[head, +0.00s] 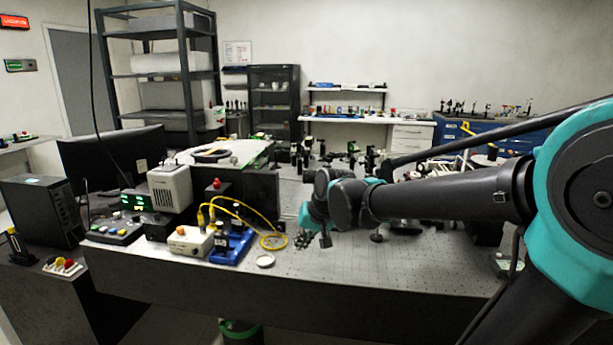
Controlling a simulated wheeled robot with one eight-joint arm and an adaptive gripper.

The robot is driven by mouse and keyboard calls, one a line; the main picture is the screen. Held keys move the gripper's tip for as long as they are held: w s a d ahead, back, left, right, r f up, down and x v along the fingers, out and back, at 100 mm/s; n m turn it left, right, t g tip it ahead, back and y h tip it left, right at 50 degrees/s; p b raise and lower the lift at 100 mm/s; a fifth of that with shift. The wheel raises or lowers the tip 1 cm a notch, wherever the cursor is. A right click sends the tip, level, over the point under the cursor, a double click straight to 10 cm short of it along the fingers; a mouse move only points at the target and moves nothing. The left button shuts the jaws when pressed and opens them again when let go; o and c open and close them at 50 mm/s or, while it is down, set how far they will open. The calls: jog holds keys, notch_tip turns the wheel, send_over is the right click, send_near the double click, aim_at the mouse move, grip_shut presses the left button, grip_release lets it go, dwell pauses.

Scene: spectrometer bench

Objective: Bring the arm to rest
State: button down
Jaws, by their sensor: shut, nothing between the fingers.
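My arm (450,196) reaches in from the right over the optical bench (370,262). It runs leftward, and its wrist (318,200) bends downward near the middle of the picture. My gripper (304,240) is small and dark at the end of the wrist, shut and empty. It is low over the bench, to the right of the yellow cable. I cannot tell its exact height above the bench top.
Left of my gripper are a yellow cable (272,241), a blue device (232,246), a white box (191,241) and a round white dish (265,261). Optical mounts (368,160) stand behind my arm. The bench's front middle is mostly clear.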

jog(key=shift+y, duration=0.5)
jog(key=s+f, duration=0.1)
jog(key=s, duration=0.1)
jog(key=s+a+f, duration=0.2)
jog(key=s, duration=0.1)
jog(key=shift+s+a+f, duration=0.25)
jog(key=shift+s+f, duration=0.05)
jog(key=shift+f, duration=0.05)
jog(key=shift+s+d+f, duration=0.15)
jog(key=shift+s+f, duration=0.85)
jog(key=shift+s, duration=0.2)
jog(key=d+f, duration=0.1)
jog(key=d, duration=0.3)
jog(key=s+d+f+h, duration=0.1)
jog(key=d+f, duration=0.1)
jog(key=d, duration=0.1)
jog(key=s+d+f+h, duration=0.1)
jog(key=d+f, duration=0.1)
jog(key=d, duration=0.2)
jog(key=shift+d+t, duration=0.3)
jog(key=shift+d, duration=0.05)
jog(key=s+d+f+g+h, duration=0.1)
jog(key=s+d+f, duration=0.3)
jog(key=d, duration=0.7)
jog(key=shift+s+d+f+m+h, duration=0.35)
jog(key=shift+s+h, duration=0.45)
jog(key=shift+s, duration=0.4)
